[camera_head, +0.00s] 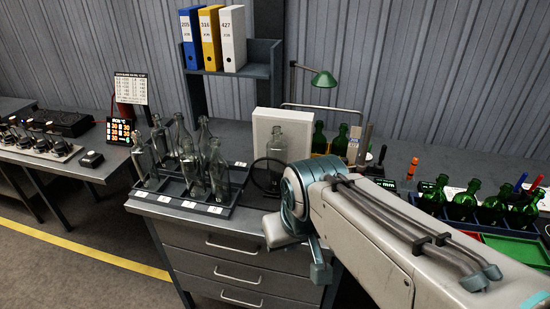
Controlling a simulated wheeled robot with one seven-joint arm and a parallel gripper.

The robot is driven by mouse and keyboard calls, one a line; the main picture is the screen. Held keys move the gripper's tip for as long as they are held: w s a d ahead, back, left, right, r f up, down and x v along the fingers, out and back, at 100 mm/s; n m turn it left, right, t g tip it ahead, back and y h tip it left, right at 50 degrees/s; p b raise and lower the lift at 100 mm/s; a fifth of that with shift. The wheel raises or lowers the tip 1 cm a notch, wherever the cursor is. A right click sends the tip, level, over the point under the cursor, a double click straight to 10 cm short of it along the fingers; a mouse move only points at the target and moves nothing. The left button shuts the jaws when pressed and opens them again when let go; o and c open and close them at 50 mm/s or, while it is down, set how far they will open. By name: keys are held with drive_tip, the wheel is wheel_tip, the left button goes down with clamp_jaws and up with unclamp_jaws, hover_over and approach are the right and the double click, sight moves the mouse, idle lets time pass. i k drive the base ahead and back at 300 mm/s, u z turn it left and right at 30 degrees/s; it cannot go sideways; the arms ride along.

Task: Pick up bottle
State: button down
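Several clear glass bottles (188,160) stand upright in a dark rack (180,201) with white labels along its front, on the grey drawer desk. One more clear bottle (277,145) stands upright in front of a white panel (270,120) behind my arm; its lower part is partly hidden. Green bottles (340,140) stand behind my arm to the right, and more green bottles (463,205) stand in a holder at the far right. My arm reaches in from the lower right, its end to the right of the rack. The fingers of my gripper cannot be made out, nor anything held.
A dark ring (253,175) stands beside the white panel. A green lamp (323,79) and a shelf with binders (232,40) rise behind the desk. A side table (75,165) with instruments is at left. Red and green trays (515,249) lie at right.

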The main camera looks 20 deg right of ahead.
sight(277, 148)
drive_tip(key=u, duration=0.5)
drive_tip(key=k, duration=0.65)
drive_tip(key=u, duration=0.7)
drive_tip(key=i, duration=0.85)
drive_tip(key=z, duration=0.8)
drive_tip(key=i, duration=0.9)
drive_tip(key=z, duration=0.9)
